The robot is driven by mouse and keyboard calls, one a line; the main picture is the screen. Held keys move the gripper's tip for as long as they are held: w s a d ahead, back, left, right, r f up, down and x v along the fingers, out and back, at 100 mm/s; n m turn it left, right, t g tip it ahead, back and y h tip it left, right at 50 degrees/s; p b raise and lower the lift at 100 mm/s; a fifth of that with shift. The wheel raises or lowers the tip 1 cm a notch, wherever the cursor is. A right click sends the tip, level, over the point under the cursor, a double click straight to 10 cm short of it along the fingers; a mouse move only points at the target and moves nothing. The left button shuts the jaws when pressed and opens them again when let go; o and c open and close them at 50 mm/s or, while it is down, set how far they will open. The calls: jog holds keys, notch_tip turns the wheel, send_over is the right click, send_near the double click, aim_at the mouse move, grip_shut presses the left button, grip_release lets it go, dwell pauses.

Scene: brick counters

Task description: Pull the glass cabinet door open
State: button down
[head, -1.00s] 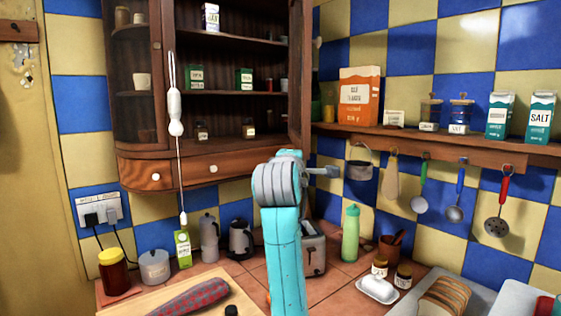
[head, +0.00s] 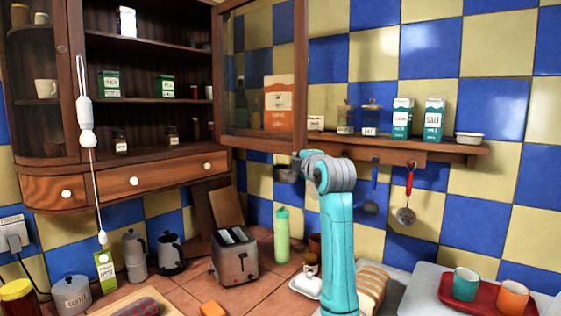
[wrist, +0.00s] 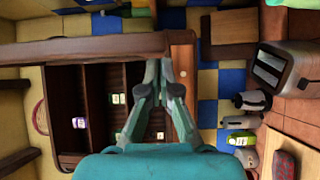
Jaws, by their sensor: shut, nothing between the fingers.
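The glass cabinet door (head: 227,75) stands swung open, away from the dark wooden cabinet (head: 150,83). Its wooden frame and clear pane face me, and the orange box shows through the glass. My gripper (head: 301,154) is by the door's lower right corner in the head view, mostly hidden by my wrist. In the wrist view, my gripper (wrist: 158,66) is shut and empty, its fingertips overlapping the end of the door's frame (wrist: 85,46). I cannot tell whether they touch it. The cabinet's open shelves (wrist: 92,100) show beyond.
A pull cord (head: 86,120) hangs in front of the cabinet's left part. Drawers (head: 150,180) run below the shelves. A wall shelf (head: 440,146) with boxes and hanging utensils is at right. A toaster (head: 235,258), green bottle (head: 282,235) and red tray (head: 450,290) stand on the counter.

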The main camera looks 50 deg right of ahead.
jog(key=shift+s+d, duration=0.2)
jog(key=shift+d, duration=0.7)
jog(key=shift+s+d, duration=0.15)
jog(key=shift+d, duration=0.75)
